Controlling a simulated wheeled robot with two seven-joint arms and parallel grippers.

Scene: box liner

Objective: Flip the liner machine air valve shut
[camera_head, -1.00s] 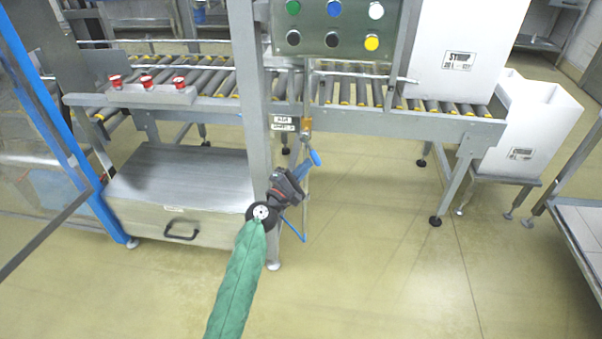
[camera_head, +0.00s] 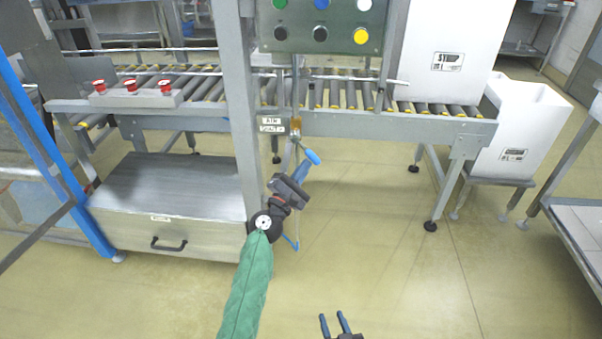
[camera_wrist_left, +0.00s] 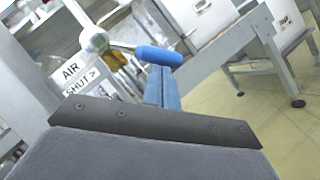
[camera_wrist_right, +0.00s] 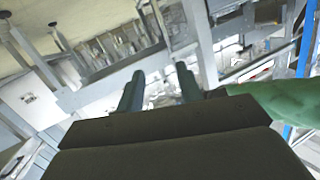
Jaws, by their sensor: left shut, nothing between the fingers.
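The air valve (camera_wrist_left: 93,40) has a metal body and a lever with a blue handle (camera_wrist_left: 158,55), which points right in the left wrist view. In the head view the blue handle (camera_head: 312,157) slants down and right from the brass-coloured valve body (camera_head: 295,127). A label (camera_wrist_left: 78,78) reading "AIR SHUT >" sits beside the valve. My left gripper (camera_head: 302,172) is shut and empty, its blue fingertips just below the handle. They also show in the left wrist view (camera_wrist_left: 161,85); I cannot tell whether they touch the handle. My right gripper (camera_head: 335,324) is open and empty, low in front.
A roller conveyor (camera_head: 350,122) runs behind. A metal drawer cabinet (camera_head: 165,215) stands at lower left, white bins (camera_head: 520,130) at right. The floor right of the valve is clear.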

